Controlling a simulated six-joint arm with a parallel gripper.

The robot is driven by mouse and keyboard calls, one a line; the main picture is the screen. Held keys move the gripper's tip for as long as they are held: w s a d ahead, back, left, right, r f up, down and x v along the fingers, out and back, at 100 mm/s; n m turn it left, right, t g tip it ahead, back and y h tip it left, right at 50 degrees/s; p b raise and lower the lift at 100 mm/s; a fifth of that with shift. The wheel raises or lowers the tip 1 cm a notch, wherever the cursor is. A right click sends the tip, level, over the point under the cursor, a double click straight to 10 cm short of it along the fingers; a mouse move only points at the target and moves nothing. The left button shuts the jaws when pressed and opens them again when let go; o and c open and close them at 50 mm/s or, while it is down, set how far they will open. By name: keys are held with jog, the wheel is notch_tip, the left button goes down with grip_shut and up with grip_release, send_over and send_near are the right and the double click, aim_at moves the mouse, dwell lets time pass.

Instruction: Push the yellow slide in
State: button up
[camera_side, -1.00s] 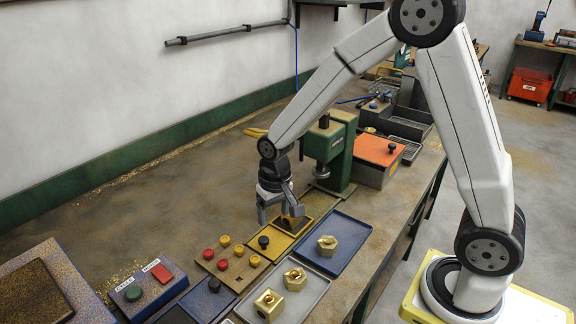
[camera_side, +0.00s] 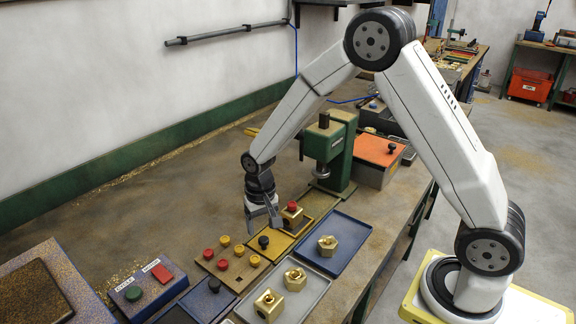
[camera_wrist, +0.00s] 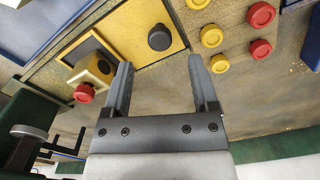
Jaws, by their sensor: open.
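The yellow slide (camera_side: 276,244) lies flat on the bench in front of the green drill press, with a black knob (camera_side: 263,242) at its near-left end. A brass piece with a red plug (camera_side: 291,212) sits at the slide's dark pocket; in the wrist view the brass piece (camera_wrist: 100,66) is left of the slide's black knob (camera_wrist: 159,37). My gripper (camera_side: 262,226) is open and empty. It points down behind the knob, on the bench-back side of the slide. In the wrist view its fingertips (camera_wrist: 157,62) stand either side of the knob's line, apart from it.
The green drill press (camera_side: 333,160) stands beyond the slide. A board with red and yellow plugs (camera_side: 231,268) is at left. A blue tray (camera_side: 333,254) and a grey tray (camera_side: 306,304) hold brass pieces. Open bench lies behind.

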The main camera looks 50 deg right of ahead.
aim_at(263, 239)
jog(key=shift+f, duration=2.45)
grip_shut()
